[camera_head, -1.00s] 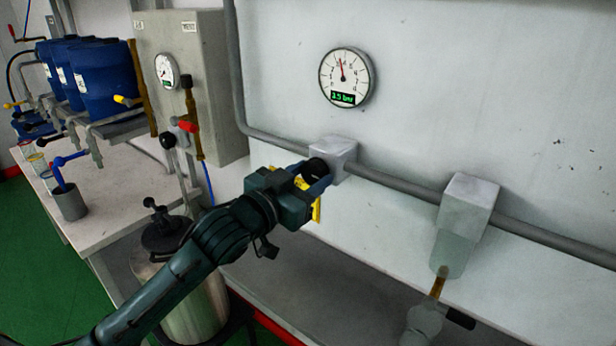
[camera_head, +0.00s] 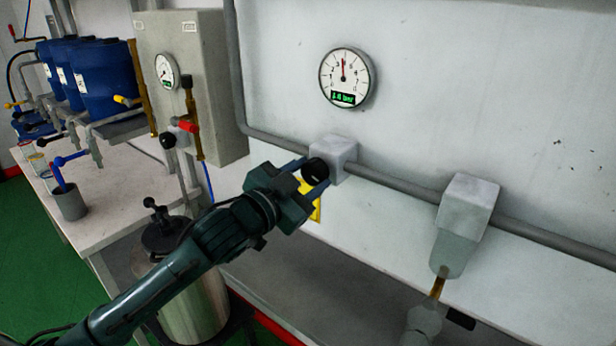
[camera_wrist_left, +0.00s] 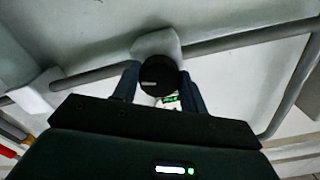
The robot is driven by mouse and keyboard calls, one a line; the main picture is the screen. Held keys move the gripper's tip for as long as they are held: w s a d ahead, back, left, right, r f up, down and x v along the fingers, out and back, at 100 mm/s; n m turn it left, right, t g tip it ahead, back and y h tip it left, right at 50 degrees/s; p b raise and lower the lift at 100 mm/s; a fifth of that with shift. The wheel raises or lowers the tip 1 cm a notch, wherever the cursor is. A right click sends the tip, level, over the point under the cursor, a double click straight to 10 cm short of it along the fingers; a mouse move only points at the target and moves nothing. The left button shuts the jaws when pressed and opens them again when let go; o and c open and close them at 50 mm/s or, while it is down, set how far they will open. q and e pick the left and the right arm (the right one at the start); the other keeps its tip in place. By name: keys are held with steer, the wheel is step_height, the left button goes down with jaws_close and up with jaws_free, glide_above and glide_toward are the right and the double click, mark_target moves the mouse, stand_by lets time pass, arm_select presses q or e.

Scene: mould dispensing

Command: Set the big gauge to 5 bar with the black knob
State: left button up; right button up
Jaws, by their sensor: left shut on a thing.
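The big round gauge (camera_head: 347,77) is on the wall, its red needle near straight up. Its green digital readout is small and blurred, and I cannot read it surely. The black knob (camera_head: 315,171) sits on the front of a pale block (camera_head: 336,150) on the wall pipe. My left gripper (camera_head: 304,177) is shut on the knob, one finger on each side. The wrist view shows the black knob (camera_wrist_left: 160,76) between the fingers, with a pale mark line on its face. My right gripper is not in view.
A second pale block (camera_head: 470,199) is on the pipe (camera_head: 400,183) to the right. A grey cabinet (camera_head: 217,90) with a small gauge (camera_head: 167,71) hangs at the left, near blue drums (camera_head: 104,80). A steel vessel (camera_head: 192,305) stands below my arm.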

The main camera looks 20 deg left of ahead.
arm_select(q)
steer(key=shift+m, duration=1.6)
steer(key=o, duration=1)
steer(key=v, duration=1.3)
